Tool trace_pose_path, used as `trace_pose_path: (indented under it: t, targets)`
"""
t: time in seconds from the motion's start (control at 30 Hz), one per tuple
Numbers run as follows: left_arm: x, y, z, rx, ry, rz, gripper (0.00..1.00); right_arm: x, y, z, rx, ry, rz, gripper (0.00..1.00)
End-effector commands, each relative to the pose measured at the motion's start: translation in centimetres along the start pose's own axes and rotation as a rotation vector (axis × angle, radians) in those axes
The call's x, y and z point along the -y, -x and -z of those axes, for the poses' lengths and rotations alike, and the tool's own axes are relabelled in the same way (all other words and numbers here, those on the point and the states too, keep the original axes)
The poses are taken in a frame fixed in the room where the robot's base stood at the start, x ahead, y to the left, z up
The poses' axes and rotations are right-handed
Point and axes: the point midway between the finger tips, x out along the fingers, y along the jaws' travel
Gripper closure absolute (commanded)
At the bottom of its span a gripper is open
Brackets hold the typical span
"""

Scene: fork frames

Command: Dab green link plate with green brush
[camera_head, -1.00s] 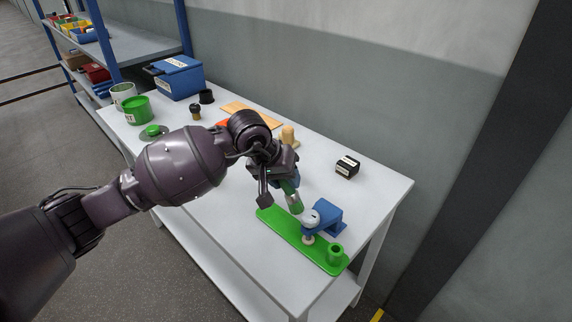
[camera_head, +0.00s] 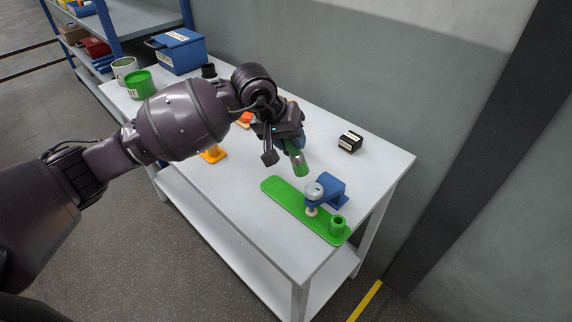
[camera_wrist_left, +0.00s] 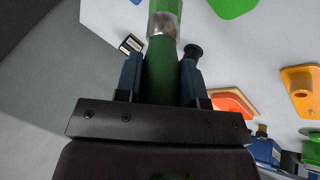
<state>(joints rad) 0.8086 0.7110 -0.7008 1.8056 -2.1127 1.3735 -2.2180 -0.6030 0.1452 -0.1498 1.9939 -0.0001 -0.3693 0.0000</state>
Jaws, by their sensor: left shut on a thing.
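The green link plate (camera_head: 285,197) lies flat on the white table, with a green raised ring at its near end. A blue clamp (camera_head: 328,188) with a silver-white round part sits over the plate's middle. My left gripper (camera_head: 287,140) is shut on the green brush (camera_head: 298,158) by its handle. The brush tilts down with its tip above the table, just beyond the plate's far end, apart from it as far as I can tell. The left wrist view shows the brush handle (camera_wrist_left: 161,75) between both fingers and part of the green plate (camera_wrist_left: 232,5). My right gripper is not in view.
A black labelled box (camera_head: 350,141) stands right of the brush. An orange piece (camera_head: 213,154) lies beside my left arm. A green pot (camera_head: 140,84) and a blue box (camera_head: 180,52) stand at the far left. The table is clear around the plate's left side.

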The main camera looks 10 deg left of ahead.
Motion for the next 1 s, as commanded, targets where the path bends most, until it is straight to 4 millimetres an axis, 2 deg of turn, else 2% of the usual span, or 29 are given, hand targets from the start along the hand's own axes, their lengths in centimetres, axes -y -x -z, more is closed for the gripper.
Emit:
trace_pose_path:
  t: [0.3,0.7,1.0]
  targets:
    - [0.1,0.0,-0.1,-0.003,0.000,0.000,0.88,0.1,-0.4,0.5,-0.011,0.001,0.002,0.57]
    - [1.3,0.2,-2.4,-0.078,0.001,-0.002,0.88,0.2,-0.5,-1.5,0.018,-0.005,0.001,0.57]
    - [1.4,0.4,-2.7,-0.091,0.002,-0.004,0.88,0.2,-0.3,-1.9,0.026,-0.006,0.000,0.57]
